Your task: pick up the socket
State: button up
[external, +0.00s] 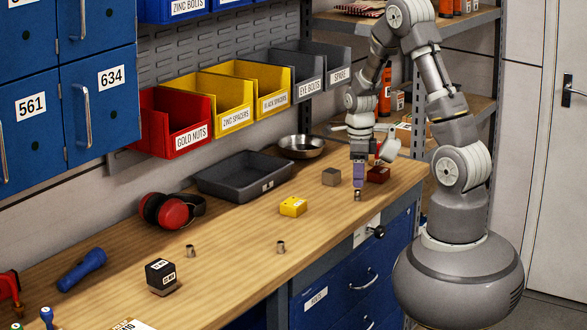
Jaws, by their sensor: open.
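Small metal cylinders that look like sockets stand on the wooden workbench (235,270): one socket (281,247) near the front edge at the middle, another socket (190,251) further left. My gripper (358,190) points straight down over the right end of the bench. It is open. A small brownish metal piece (357,196) shows right at its fingertips; I cannot tell whether it is a third socket standing between the fingers or part of the fingertips.
A grey tray (245,190), metal bowl (302,147) and red earmuffs (170,210) are further back. A dark box (161,274) stands front left. The bench around the middle socket is clear.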

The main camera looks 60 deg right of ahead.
aim_at(358, 200)
jog(key=f+b, duration=0.1)
jog(key=f, duration=0.1)
jog(key=f+b, duration=0.1)
jog(key=f, duration=0.2)
jog(key=shift+d, duration=0.2)
jog(key=shift+r, duration=0.15)
grip_shut()
jog(key=shift+r, duration=0.1)
